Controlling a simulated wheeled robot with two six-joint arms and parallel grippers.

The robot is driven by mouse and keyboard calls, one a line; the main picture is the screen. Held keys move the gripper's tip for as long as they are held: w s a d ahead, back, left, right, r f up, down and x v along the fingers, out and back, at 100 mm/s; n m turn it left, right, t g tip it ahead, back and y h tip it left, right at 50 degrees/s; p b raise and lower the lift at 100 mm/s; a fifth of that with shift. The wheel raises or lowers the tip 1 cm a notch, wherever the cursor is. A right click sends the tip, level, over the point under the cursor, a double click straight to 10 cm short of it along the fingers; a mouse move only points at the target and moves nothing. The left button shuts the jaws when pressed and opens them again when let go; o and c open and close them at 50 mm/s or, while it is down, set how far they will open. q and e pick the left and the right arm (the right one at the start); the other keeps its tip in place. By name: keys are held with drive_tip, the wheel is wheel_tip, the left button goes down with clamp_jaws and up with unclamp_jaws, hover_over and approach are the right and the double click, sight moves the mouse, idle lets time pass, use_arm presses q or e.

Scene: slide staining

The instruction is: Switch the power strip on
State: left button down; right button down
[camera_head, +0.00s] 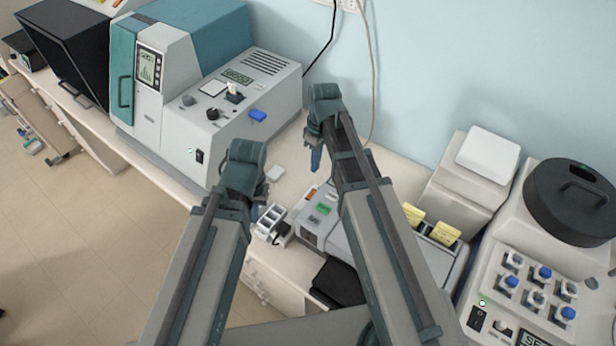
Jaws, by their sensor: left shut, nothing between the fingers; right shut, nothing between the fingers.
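A white block with several sockets, which looks like the power strip (264,236), lies on the bench near its front edge. A dark plug or cord shows at its right end. My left arm hides part of its left side, and I cannot make out its switch or whether it is on. My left gripper (257,213) points down just beside the strip's upper left and is shut and empty; I cannot tell if it touches. My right gripper (316,162) is shut and empty, pointing down over the bench behind the strip.
A grey and teal machine (215,125) stands left of the strip. A grey device with a green display (322,210) stands close on its right. A centrifuge with a dark lid (575,200) and tube racks are at right. Cords hang down the back wall.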

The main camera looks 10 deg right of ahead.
sight(311, 192)
use_arm(q)
drive_tip(key=shift+w, duration=0.5)
use_arm(e)
drive_tip(key=shift+w, duration=0.5)
drive_tip(key=shift+s, duration=0.1)
